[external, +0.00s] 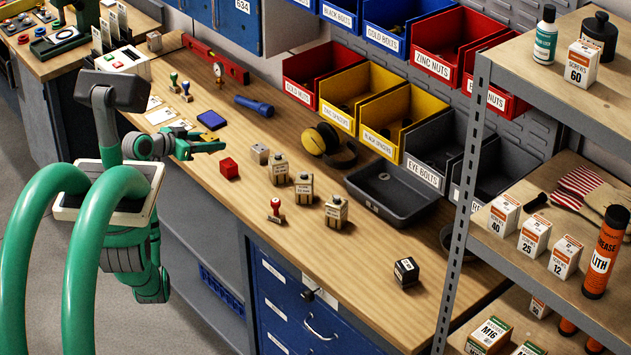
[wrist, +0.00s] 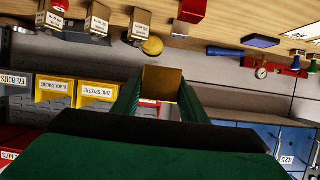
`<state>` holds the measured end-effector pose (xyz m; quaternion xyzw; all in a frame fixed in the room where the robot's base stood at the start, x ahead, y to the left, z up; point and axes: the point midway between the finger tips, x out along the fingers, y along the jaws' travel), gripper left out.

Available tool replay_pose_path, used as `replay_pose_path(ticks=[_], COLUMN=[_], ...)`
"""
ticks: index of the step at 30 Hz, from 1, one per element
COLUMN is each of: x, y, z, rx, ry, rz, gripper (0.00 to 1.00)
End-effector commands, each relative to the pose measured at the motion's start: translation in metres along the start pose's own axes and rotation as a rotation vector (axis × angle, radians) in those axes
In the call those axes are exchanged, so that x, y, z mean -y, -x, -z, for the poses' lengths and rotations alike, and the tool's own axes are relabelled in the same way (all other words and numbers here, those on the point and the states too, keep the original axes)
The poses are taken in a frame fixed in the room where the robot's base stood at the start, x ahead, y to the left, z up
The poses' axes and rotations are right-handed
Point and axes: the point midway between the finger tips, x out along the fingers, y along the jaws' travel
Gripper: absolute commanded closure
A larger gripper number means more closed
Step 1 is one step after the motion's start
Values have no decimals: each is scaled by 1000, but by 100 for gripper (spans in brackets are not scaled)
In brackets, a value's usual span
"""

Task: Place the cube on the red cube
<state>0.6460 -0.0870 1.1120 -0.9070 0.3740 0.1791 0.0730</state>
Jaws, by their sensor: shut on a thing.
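My gripper (external: 208,147) is above the workbench, just up and left of the red cube (external: 229,168) in the external view. In the wrist view its two green fingers are closed on a brown-gold cube (wrist: 162,83). I cannot make out the held cube clearly in the external view. The red cube sits on the wooden bench top; it also shows at the top edge of the wrist view (wrist: 192,10), apart from the held cube. Nothing shows on top of the red cube.
A small grey block (external: 260,153) lies right of the red cube, with several labelled containers (external: 304,187) beyond it. A red stamp (external: 276,211), blue flashlight (external: 254,106), blue pad (external: 211,120) and grey tray (external: 385,195) are on the bench (external: 330,262). Bins line the back.

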Motion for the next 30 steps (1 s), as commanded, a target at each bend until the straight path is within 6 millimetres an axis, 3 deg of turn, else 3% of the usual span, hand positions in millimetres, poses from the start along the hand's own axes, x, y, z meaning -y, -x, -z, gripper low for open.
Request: replay_pose_path(ticks=[3,8,21,30], x=[-20,-29,22,43], y=[17,20,-60,-103], z=[3,2,-7,-38], rx=[-1,3,5,4], ry=[-4,-3,-1,-1], rz=[-1,-4,-5,-3], gripper=[90,90,90,90])
